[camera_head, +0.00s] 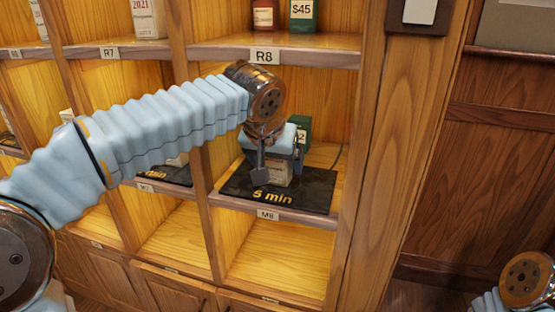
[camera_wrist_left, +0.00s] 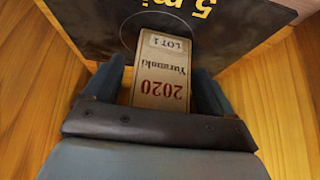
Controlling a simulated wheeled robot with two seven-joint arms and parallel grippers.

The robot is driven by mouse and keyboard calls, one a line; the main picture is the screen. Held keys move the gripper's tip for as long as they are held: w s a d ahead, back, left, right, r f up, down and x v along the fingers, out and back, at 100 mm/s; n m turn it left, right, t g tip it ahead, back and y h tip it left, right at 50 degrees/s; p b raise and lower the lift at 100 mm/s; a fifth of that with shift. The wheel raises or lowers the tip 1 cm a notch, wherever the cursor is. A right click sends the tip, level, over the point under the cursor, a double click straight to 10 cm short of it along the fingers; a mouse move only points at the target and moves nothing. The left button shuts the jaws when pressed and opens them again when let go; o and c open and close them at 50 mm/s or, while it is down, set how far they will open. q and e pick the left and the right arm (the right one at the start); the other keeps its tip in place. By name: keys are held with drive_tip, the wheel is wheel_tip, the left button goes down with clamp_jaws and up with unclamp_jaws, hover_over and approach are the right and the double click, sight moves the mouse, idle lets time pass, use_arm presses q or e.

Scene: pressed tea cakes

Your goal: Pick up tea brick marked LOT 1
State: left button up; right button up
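The tea brick marked LOT 1 (camera_wrist_left: 162,75) is a pale box with "2020" and "Yurunaki"-like lettering. It stands on a black mat (camera_head: 318,194) marked "5 min" in the M8 compartment; its lower part also shows in the head view (camera_head: 279,171). My left gripper (camera_head: 278,168) is around it, one finger on each side. In the left wrist view (camera_wrist_left: 160,84) a narrow gap shows between the left-side finger and the brick; the other finger is very close to it. My right gripper is out of view; only part of that arm shows at lower right.
A green box (camera_head: 302,128) stands behind my left gripper. The R8 shelf (camera_head: 318,42) is just above my wrist. A wooden upright (camera_head: 372,160) bounds the compartment on the right, a divider (camera_head: 200,185) on the left. The compartment below (camera_head: 280,250) is empty.

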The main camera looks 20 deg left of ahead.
use_arm(q)
drive_tip(key=c, duration=1)
drive_tip(key=shift+o, duration=0.2)
drive_tip(key=shift+r, duration=0.1)
